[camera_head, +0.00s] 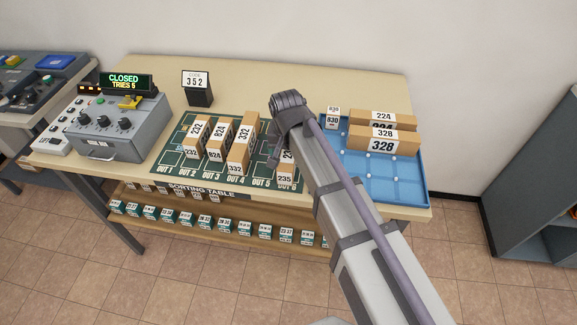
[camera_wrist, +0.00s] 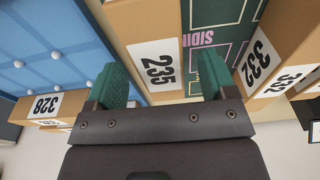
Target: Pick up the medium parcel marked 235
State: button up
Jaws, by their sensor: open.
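The brown cardboard parcel marked 235 (camera_head: 285,175) lies at the right end of the green sorting mat, partly hidden behind my arm. In the wrist view the parcel 235 (camera_wrist: 152,28) shows its white label toward my gripper. My gripper (camera_wrist: 165,76) is open, with one green finger on each side of the label. The left finger overlaps the parcel's left edge in the picture; the right finger is over the mat beside it. I cannot tell whether either touches.
Parcel 332 (camera_head: 240,150) stands left of it, then 824 (camera_head: 217,138) and 232 (camera_head: 194,137). A blue tray (camera_head: 400,190) at right holds parcels 328 (camera_head: 383,141) and 224 (camera_head: 384,117) and small 830 (camera_head: 333,119). A grey control box (camera_head: 120,130) is at left.

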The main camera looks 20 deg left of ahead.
aim_at(288, 153)
jog(key=f+b, duration=0.1)
jog(key=f, duration=0.2)
jog(key=shift+w+f+b, duration=0.15)
jog(key=shift+w+b, duration=0.05)
jog(key=shift+b, duration=0.15)
jog(key=shift+r, duration=0.25)
jog(key=c, duration=1.1)
